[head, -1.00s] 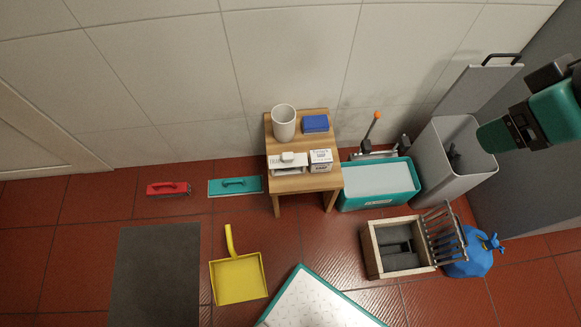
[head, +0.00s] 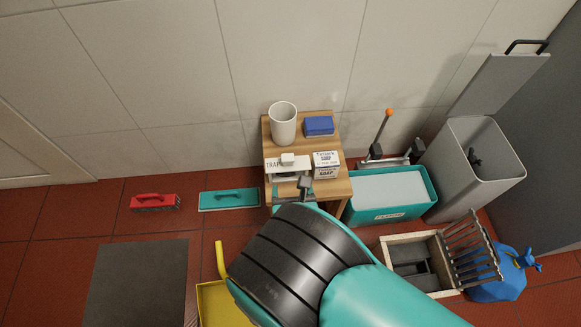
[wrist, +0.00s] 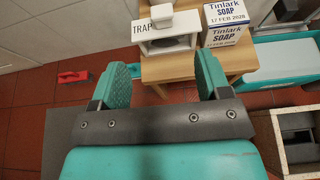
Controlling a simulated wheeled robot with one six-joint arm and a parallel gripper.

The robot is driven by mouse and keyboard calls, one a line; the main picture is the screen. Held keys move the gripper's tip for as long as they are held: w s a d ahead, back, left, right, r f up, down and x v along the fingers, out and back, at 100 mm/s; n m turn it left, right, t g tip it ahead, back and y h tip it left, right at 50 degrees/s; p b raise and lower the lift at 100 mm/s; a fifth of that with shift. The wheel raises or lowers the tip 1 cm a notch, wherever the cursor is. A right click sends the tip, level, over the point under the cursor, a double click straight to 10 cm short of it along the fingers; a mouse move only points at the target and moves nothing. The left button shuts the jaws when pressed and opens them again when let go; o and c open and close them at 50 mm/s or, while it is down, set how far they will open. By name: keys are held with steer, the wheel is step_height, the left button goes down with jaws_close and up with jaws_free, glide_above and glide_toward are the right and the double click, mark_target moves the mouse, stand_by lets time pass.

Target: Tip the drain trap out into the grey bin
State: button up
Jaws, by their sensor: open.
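A white stand lettered "TRAP" (head: 271,164) sits on the wooden stool, and it also shows in the wrist view (wrist: 147,31). A small white piece (head: 288,158), which looks like the drain trap, rests on top of it; it also shows in the wrist view (wrist: 162,14). My gripper (head: 292,190) is open and empty in front of the stool, its teal fingers pointing at the stand. In the wrist view my gripper (wrist: 165,82) has the stand beyond and between its fingertips, apart from them. The grey bin (head: 470,180) stands at the right, lid up, with something dark inside.
Soap boxes (head: 327,160) stand close right of the stand; a white cup (head: 283,125) and a blue block (head: 319,126) are behind. A teal tub (head: 388,214) stands between stool and bin. A wooden crate with a rack (head: 392,245) and blue bag (head: 505,280) lie in front.

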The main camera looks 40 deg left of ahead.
mark_target(288, 158)
steer(key=b+x, duration=0.2)
steer(key=x, duration=0.9)
steer(key=shift+w+a+f+b, duration=0.2)
steer(key=shift+w+b, duration=0.1)
steer(key=shift+b, duration=0.05)
steer(key=shift+b+x, duration=0.95)
steer(key=shift+x, duration=1.7)
steer(key=shift+d, duration=0.1)
jaws_close()
